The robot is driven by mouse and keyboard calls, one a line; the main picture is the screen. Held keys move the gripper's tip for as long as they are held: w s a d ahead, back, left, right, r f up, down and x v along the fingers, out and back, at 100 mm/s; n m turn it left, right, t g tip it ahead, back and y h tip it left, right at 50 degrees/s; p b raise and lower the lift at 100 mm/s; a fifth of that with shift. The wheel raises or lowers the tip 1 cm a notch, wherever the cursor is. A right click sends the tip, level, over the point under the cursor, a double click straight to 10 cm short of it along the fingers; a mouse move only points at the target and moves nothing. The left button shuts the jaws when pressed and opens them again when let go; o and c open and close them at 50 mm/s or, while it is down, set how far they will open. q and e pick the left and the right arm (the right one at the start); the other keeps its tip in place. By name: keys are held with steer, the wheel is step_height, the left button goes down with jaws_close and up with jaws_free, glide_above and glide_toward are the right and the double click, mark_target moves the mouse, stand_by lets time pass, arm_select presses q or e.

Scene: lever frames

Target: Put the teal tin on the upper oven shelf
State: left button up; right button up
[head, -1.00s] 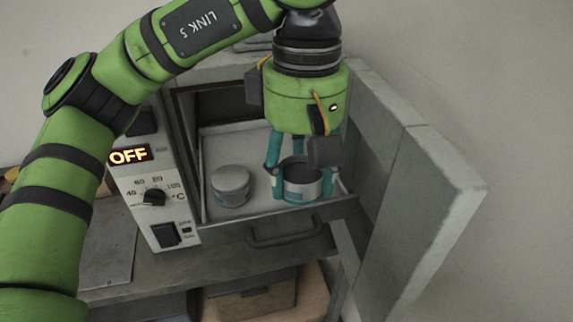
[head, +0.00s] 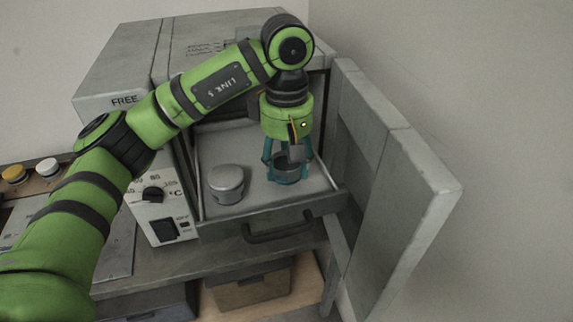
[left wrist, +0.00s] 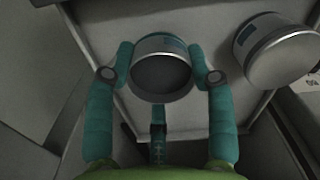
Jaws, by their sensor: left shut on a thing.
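My left gripper (head: 287,160) points down and is shut around a round, open-topped tin (head: 287,174). The tin looks dark teal-grey with a pale rim, and the gripper's teal fingers cover its sides. In the left wrist view the held tin (left wrist: 161,75) sits between both fingers, with a dark inside. It is over the right part of a pulled-out oven shelf (head: 265,200); I cannot tell whether it touches it. A second, grey lidded tin (head: 226,184) stands on the shelf to the left. It also shows in the left wrist view (left wrist: 275,55). My right gripper is not in view.
The oven (head: 120,75) is open, its door (head: 395,180) swung out at the right. A control panel (head: 160,210) is left of the shelf, and a handle (head: 280,232) is below it. Small jars (head: 47,167) stand at far left. Shelf room is clear between the tins.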

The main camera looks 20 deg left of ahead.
arm_select(q)
steer(key=shift+f+p, duration=0.35)
steer(key=shift+f, duration=0.8)
steer(key=o, duration=1.2)
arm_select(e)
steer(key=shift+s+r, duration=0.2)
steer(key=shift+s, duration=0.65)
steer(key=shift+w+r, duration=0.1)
